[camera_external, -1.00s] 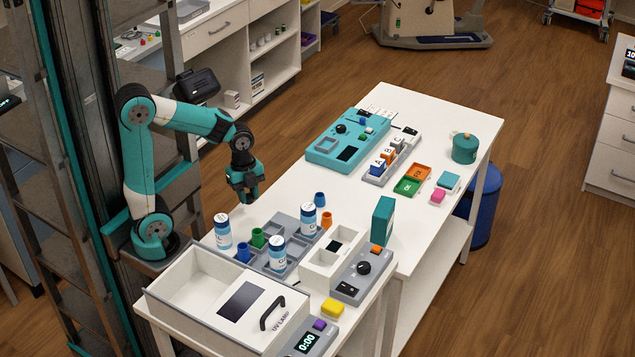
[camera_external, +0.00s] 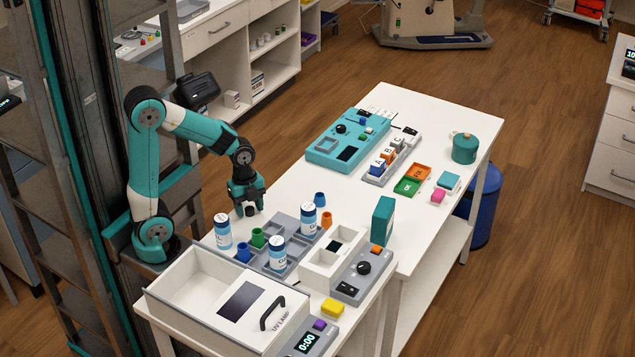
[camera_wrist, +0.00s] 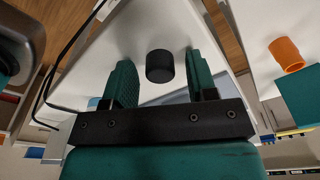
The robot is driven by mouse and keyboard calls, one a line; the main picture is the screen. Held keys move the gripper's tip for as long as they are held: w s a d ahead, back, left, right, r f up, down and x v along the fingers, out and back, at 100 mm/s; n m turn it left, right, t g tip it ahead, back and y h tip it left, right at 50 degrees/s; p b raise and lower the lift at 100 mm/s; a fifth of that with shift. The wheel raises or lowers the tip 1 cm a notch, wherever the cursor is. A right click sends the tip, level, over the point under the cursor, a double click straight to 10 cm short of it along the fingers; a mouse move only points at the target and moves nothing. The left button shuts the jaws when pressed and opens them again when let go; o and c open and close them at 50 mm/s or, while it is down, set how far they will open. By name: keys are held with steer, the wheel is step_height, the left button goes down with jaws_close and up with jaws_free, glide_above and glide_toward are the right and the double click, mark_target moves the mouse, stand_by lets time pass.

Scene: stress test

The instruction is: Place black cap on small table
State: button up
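The black cap (camera_wrist: 160,66) shows in the wrist view as a short dark cylinder on a white surface, between the two teal fingers with a gap on each side. In the external view the black cap (camera_external: 250,211) is a small dark spot just under the fingertips, at the left edge of the white table (camera_external: 283,193). My gripper (camera_external: 247,203) points down over it; in the wrist view my gripper (camera_wrist: 161,78) is open and empty. I cannot tell which surface the small table is.
Right of the gripper stand a grey rack (camera_external: 256,258) with blue-white bottles, an orange cap (camera_external: 326,220) and a blue cap (camera_external: 320,199). A UV lamp box (camera_external: 192,309) is in front. The table's middle is mostly clear.

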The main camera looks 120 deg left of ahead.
step_height(320, 180, up, 12)
steer(key=s+p, duration=0.1)
steer(key=p, duration=0.2)
steer(key=shift+s+a+r, duration=0.15)
steer(key=shift+a, duration=0.15)
